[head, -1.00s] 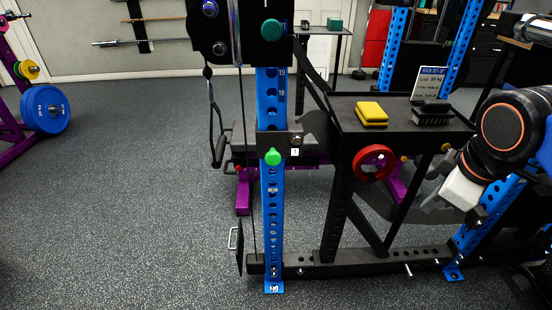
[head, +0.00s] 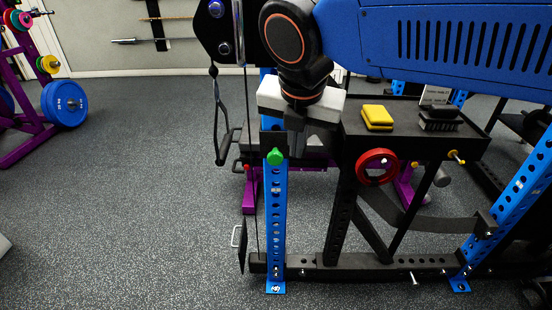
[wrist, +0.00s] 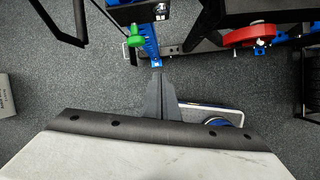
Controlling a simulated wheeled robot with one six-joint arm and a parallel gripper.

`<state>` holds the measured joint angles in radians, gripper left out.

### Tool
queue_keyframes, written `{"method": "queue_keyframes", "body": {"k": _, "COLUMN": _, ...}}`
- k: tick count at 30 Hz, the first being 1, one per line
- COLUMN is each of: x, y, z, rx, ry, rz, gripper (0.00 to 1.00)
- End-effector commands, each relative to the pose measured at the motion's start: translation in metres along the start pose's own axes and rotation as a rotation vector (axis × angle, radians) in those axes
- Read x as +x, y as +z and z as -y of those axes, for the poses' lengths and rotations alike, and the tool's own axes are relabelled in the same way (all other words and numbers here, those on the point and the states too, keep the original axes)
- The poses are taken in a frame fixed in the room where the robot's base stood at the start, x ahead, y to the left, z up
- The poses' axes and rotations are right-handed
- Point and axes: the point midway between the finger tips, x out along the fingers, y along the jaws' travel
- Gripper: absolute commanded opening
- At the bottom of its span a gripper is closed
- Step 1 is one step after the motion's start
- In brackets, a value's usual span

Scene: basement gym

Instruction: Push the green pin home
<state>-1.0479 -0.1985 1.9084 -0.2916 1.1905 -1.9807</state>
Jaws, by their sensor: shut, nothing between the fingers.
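The green pin (head: 275,157) has a round knob and sits at the front of the blue upright (head: 277,215), below a black bracket. How deep it is seated cannot be told. In the wrist view the green pin (wrist: 143,38) lies beyond my fingertips and a little left, next to a strip of the blue upright (wrist: 150,45). My gripper (head: 296,125) is above and slightly right of the pin in the head view, apart from it. In the wrist view my gripper (wrist: 157,74) has its fingers together and empty. My arm hides the upright's top.
A black shelf holds a yellow block (head: 377,117) and a black brush-like item (head: 439,120). A red ring (head: 376,166) hangs below it. A cable handle (head: 223,135) hangs left of the upright. Floor at left is open, with a blue plate (head: 64,103) on a purple rack.

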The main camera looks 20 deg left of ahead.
Motion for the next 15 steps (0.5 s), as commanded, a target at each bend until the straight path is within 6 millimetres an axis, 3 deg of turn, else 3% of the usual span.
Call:
{"method": "queue_keyframes", "body": {"k": 1, "x": -0.002, "y": -0.006, "z": -0.015, "rx": -0.072, "ry": 0.003, "rz": 0.000, "gripper": 0.00}}
{"method": "queue_keyframes", "body": {"k": 6, "x": -0.008, "y": -0.017, "z": -0.041, "rx": -0.235, "ry": 0.007, "rz": 0.008, "gripper": 0.00}}
{"method": "queue_keyframes", "body": {"k": 11, "x": -0.006, "y": -0.020, "z": -0.047, "rx": -0.276, "ry": 0.007, "rz": 0.010, "gripper": 0.00}}
{"method": "queue_keyframes", "body": {"k": 15, "x": 0.009, "y": -0.019, "z": -0.046, "rx": -0.274, "ry": 0.005, "rz": 0.008, "gripper": 0.00}}
